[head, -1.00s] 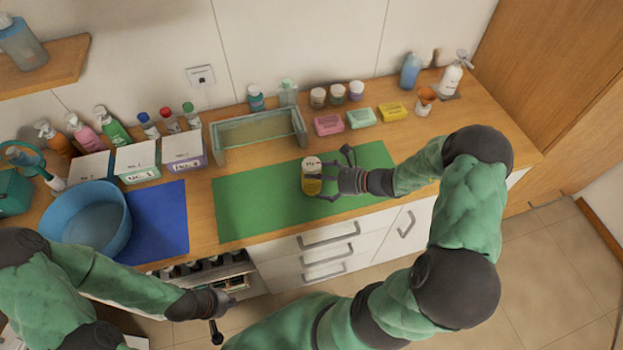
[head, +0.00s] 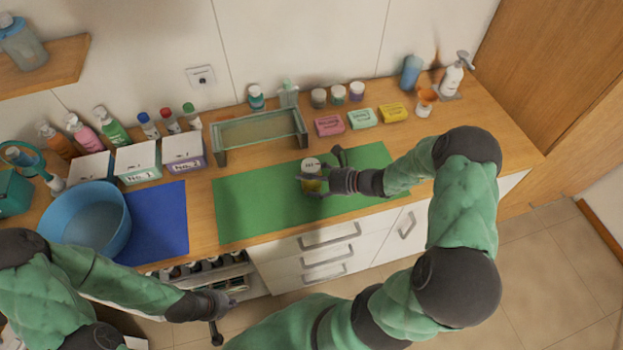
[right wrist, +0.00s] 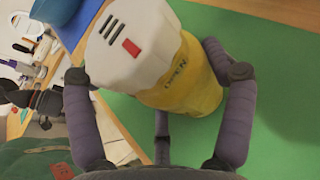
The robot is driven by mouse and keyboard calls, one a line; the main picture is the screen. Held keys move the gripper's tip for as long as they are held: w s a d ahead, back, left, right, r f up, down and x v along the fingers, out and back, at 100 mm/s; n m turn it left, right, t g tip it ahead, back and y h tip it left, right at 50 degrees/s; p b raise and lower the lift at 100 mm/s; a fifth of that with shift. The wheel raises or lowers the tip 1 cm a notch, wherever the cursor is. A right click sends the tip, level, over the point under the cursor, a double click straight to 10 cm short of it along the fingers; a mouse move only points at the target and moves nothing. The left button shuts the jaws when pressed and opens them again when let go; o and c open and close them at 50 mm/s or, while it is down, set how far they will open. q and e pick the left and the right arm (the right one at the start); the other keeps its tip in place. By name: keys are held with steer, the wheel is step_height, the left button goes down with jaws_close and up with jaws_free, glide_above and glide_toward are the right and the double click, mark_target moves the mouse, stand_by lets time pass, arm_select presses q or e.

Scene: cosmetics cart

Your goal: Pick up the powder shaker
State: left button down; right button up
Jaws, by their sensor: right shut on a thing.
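The powder shaker (head: 312,168) is a yellow container with a white top, over the green mat (head: 250,205). My right gripper (head: 323,172) is around it from the right, shut on it. In the right wrist view, the powder shaker (right wrist: 140,48) appears tilted between the fingers of my right gripper (right wrist: 160,90), with its white lid and red mark facing the camera. I cannot tell whether it touches the mat. My left gripper (head: 226,318) is low, in front of the counter, with its fingers apart and nothing visible between them.
A glass-sided tray (head: 257,133) stands behind the mat. Soap bars (head: 361,118) and small jars (head: 337,95) line the back. A blue basin (head: 88,218) and white boxes (head: 137,160) are at left. An open drawer (head: 210,275) is below the counter.

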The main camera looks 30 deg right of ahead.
mark_target(317, 173)
steer(key=shift+r, duration=0.15)
steer(key=shift+r, duration=0.25)
steer(key=r, duration=0.2)
steer(key=r+p, duration=0.1)
steer(key=shift+s+r, duration=0.1)
steer(key=shift+s, duration=0.15)
steer(key=s+a+r+p, duration=0.2)
steer(key=s+a+r, duration=0.1)
steer(key=s+r, duration=0.6)
steer(key=s, duration=0.4)
